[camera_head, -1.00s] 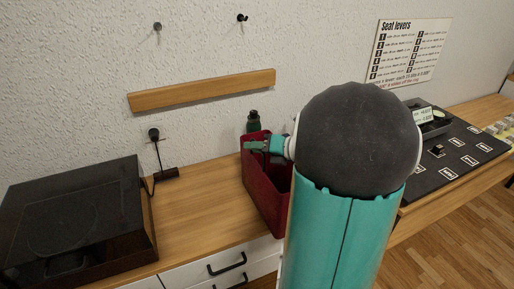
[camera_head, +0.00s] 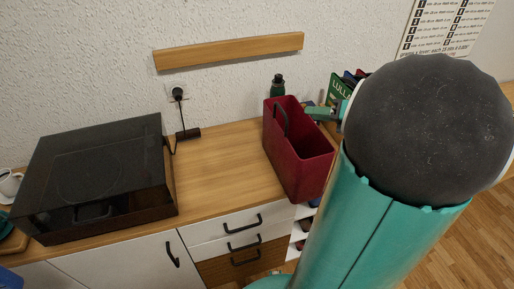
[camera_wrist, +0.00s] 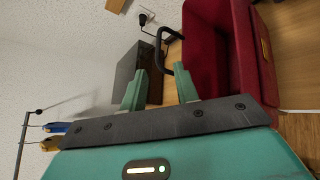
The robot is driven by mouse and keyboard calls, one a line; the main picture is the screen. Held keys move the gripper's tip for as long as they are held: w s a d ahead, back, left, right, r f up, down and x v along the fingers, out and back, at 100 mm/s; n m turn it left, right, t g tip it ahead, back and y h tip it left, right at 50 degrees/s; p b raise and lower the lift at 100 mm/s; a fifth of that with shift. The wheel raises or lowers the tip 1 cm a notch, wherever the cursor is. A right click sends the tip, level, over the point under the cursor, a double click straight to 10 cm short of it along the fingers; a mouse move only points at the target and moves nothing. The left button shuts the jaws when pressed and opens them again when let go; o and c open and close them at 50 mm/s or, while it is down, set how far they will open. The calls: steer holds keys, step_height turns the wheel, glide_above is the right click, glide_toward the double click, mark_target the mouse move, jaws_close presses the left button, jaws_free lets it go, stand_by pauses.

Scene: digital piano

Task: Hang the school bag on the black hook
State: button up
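The school bag appears to be the dark red open-topped bag (camera_head: 303,167), standing on the wooden cabinet top. Its dark handle loop rises at its left side and shows in the wrist view (camera_wrist: 164,52). My gripper (camera_head: 322,112) is beside the bag's upper rim in the head view, partly hidden by my arm. In the wrist view its two fingers (camera_wrist: 160,80) are apart with nothing held between them. The handle is just beyond the fingertips; I cannot tell if they touch. The red bag also shows in the wrist view (camera_wrist: 212,50). The black hook is not in the head view.
A black turntable-like box (camera_head: 95,175) stands left on the cabinet top (camera_head: 220,160). A wall plug (camera_head: 177,93) with a cable is behind. A dark green bottle (camera_head: 278,86) and books (camera_head: 340,90) stand behind the bag. A wooden rail (camera_head: 230,50) is on the wall.

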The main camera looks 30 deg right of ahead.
steer(key=w+a+r+m+t+h, duration=0.2)
steer(key=w+a+r+m+h, duration=0.2)
steer(key=w+r+m+h, duration=0.8)
steer(key=s+a+f+m+g+y, duration=0.2)
steer(key=s+a+m, duration=0.4)
steer(key=a, duration=0.3)
steer(key=s+a+f+m+g+y, duration=0.2)
steer(key=s+a+f+m+g, duration=0.2)
steer(key=a, duration=0.5)
steer(key=s+a+f+m+g+y, duration=0.3)
steer(key=s+a+f+m, duration=0.3)
steer(key=s+a+m, duration=0.1)
steer(key=shift+s+a+f+m+g, duration=0.2)
steer(key=shift+s+a+m+g, duration=0.1)
steer(key=shift+a+m, duration=0.65)
steer(key=shift+a, duration=0.1)
